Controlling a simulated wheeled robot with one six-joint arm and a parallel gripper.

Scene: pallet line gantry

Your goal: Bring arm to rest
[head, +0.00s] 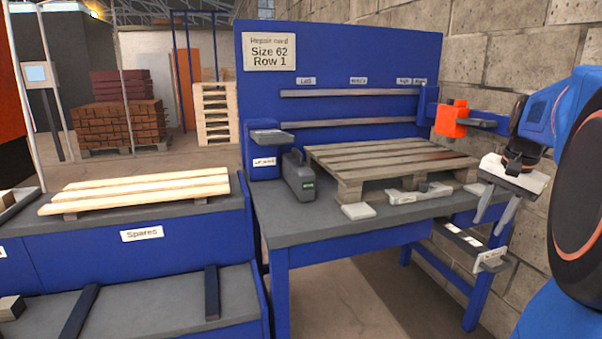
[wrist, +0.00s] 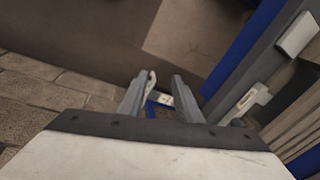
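My gripper (head: 493,208) hangs at the right side of the head view, pointing down, in front of the block wall and off the right end of the blue workbench (head: 330,233). Its two fingers are apart with nothing between them. In the wrist view the fingers (wrist: 163,90) also stand apart and empty, above the floor beside the bench edge. My blue arm fills the right edge of the head view.
A wooden pallet (head: 395,160) lies on the workbench, with a dark grey tool case (head: 299,176) to its left. An orange device (head: 452,119) sits on a right-hand bracket. A small labelled tray (head: 490,261) juts out below my gripper. Planks (head: 140,190) lie on the Spares bench.

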